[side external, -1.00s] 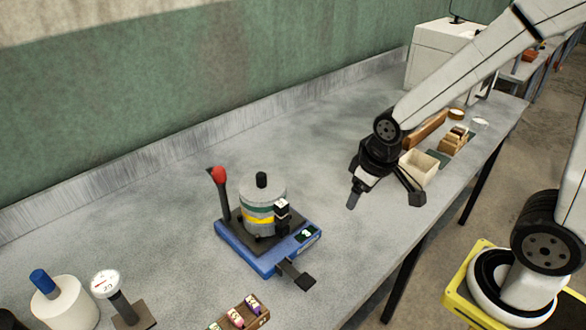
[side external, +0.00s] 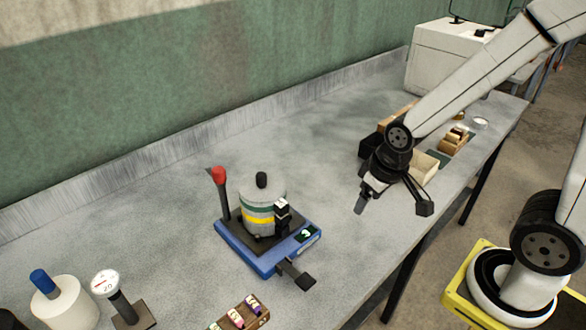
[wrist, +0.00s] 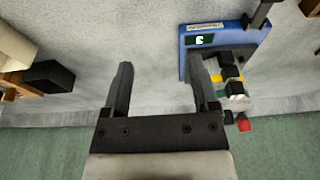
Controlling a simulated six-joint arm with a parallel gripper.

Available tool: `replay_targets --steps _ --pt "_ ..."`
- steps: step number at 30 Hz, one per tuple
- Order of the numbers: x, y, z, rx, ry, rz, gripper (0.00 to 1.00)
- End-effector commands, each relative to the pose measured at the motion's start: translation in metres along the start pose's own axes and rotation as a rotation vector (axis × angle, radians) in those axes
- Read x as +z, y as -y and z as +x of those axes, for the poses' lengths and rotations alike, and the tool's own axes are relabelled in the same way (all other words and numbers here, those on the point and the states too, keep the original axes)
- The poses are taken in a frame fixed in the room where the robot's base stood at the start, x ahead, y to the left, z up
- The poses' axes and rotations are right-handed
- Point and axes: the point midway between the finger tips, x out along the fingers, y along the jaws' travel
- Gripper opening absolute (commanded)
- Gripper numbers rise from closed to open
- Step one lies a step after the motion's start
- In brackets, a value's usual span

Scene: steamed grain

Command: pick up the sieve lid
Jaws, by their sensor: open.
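The sieve lid (side external: 250,188) is a grey round cover with a black knob. It sits on top of a stack of banded sieves (side external: 257,214), with green and yellow bands, on the blue shaker base (side external: 262,262). My gripper (side external: 393,205) is open and empty, above the bench to the right of the stack and apart from it. In the wrist view my open fingers (wrist: 161,65) have bare bench between them. The blue shaker base also shows there (wrist: 216,58), beyond the right finger. That finger partly hides the stack, and I cannot make out the lid clearly.
A red-knobbed post (side external: 219,177) rises beside the stack, and a black clamp (side external: 283,212) is at its side. Boxes (side external: 424,167) stand behind my gripper. A wooden rack (side external: 245,314) of small coloured items is at the front.

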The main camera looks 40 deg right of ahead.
Motion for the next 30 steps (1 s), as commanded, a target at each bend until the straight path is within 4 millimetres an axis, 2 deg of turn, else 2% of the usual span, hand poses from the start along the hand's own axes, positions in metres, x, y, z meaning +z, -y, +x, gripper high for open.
replay_targets --steps 8,14,17,23,30 --pt "0.0 0.0 0.0 -0.001 0.002 0.006 0.75" --pt "-0.003 0.001 0.003 -0.022 0.043 0.106 0.75" --pt "-0.007 0.004 0.006 -0.048 0.089 0.22 0.75" --pt "-0.02 0.017 0.015 -0.139 0.229 0.553 0.75" --pt "-0.051 0.041 0.021 -0.301 0.431 0.975 0.75"
